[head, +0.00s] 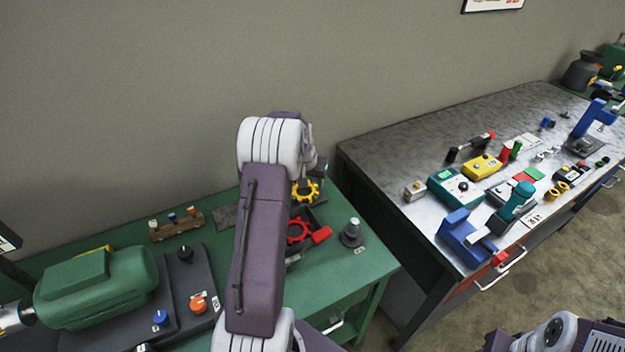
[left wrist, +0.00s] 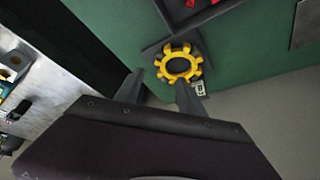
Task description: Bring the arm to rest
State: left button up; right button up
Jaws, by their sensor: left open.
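My left arm (head: 252,240) rises over the green bench, and its wrist hides most of the left gripper in the head view. In the left wrist view the left gripper (left wrist: 160,92) is open, its two dark fingers apart with nothing between their tips. Beyond the tips a yellow gear (left wrist: 179,65) lies on a dark pad on the green bench, and it shows beside the wrist in the head view (head: 306,191). Part of my right arm (head: 560,338) shows at the bottom right; its gripper is out of sight.
A grey-topped bench (head: 385,150) with several coloured tools stands to the right, across a gap. A wall is behind.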

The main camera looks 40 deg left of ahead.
pick_arm(q)
jog(key=w+d+r+m+t, duration=0.1)
jog(key=d+r, duration=0.2)
jog(key=d, duration=0.2)
jog(key=w+d+r+m, duration=0.1)
jog(key=d+r+m, duration=0.15)
jog(key=d, duration=0.35)
jog(key=s+d+g+h, duration=0.1)
jog(key=s+d+h, duration=0.1)
jog(key=s+d, duration=0.75)
jog(key=s+d+f+g, duration=0.1)
jog(key=s+f, duration=0.1)
jog(key=s, duration=0.6)
jog(key=s+d+f+g, duration=0.1)
jog(key=s+f+g, duration=0.1)
jog(key=s, duration=0.6)
jog(key=shift+d+f, duration=0.4)
jog(key=shift+f, duration=0.25)
